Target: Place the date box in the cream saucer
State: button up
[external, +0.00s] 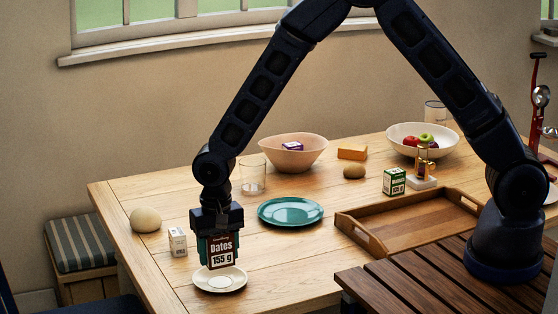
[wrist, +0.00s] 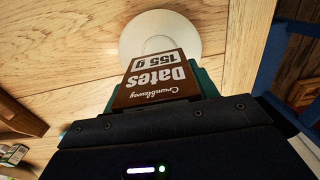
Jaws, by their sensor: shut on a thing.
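The brown date box (external: 222,250), with white "Dates 155 g" lettering, is upright in my gripper (external: 220,245), which is shut on it. The cream saucer (external: 220,283) lies on the table under the box, near the front edge. In the external view the box's lower edge overlaps the saucer's far part; I cannot tell whether they touch. In the wrist view the date box (wrist: 158,78) shows its label, and the saucer (wrist: 160,30) shows beyond it, partly hidden by the box.
A small white carton (external: 178,242) and a round beige object (external: 145,219) stand left of my gripper. A teal plate (external: 290,211), a glass (external: 252,178) and a pinkish bowl (external: 293,160) are behind. A wooden tray (external: 410,218) is at right. Table between saucer and tray is clear.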

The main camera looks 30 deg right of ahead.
aim_at(219, 267)
jog(key=shift+f, duration=1.9)
jog(key=shift+f, duration=0.35)
jog(key=o, duration=1.1)
notch_tip(219, 267, up, 13)
jog(key=shift+f, duration=0.15)
